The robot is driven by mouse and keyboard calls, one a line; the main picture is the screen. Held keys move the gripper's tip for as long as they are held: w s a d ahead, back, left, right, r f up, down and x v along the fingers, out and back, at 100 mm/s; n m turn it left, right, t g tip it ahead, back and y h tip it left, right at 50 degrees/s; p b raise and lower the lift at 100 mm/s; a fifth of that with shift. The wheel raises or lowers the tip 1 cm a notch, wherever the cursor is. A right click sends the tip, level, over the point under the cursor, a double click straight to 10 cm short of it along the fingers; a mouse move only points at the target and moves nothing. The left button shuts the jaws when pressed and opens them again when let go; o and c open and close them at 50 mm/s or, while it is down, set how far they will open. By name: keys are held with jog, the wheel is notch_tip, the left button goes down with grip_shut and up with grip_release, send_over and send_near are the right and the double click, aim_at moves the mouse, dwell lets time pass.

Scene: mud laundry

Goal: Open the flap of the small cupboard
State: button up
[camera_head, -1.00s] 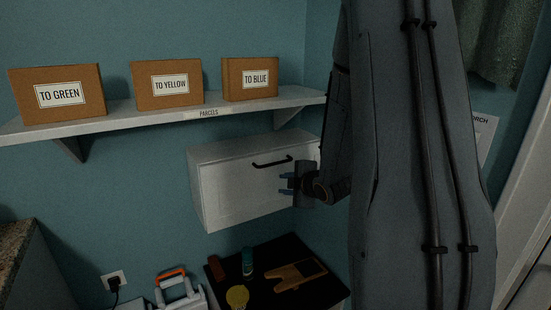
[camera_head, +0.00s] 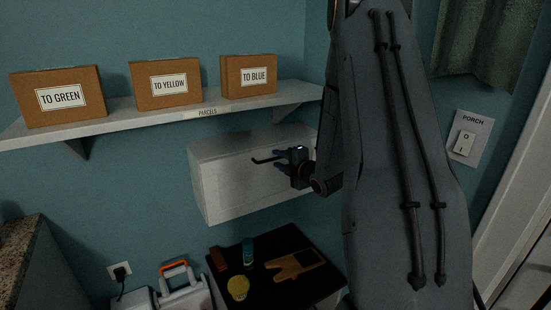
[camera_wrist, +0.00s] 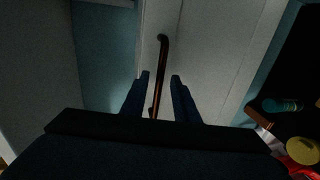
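The small white cupboard (camera_head: 215,155) hangs on the wall under the shelf. Its front flap (camera_head: 235,190) looks closed. The dark bar handle (camera_head: 262,161) sits near the top of the flap, its right part hidden by my gripper (camera_head: 288,156). In the wrist view, the handle (camera_wrist: 162,50) runs up between the fingers of my gripper (camera_wrist: 160,76). The fingers are apart, one on each side of the bar, with a gap showing at both sides. The flap's pale face (camera_wrist: 215,45) lies beyond them.
The shelf (camera_head: 150,118) above the cupboard carries three labelled boxes. Below, a dark-topped stand (camera_head: 255,290) holds a yellow round item (camera_head: 238,288), a teal bottle (camera_head: 248,252) and a brown glove-shaped item (camera_head: 295,265). A porch switch (camera_head: 466,142) is at right.

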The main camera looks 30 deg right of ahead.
jog(key=shift+w+d+f, duration=0.2)
jog(key=shift+w, duration=0.15)
jog(key=shift+s+a+r, duration=0.25)
jog(key=shift+a+r, duration=0.05)
jog(key=shift+a, duration=0.1)
jog(key=shift+c, duration=1.3)
grip_shut()
jog(key=shift+s+d, duration=0.1)
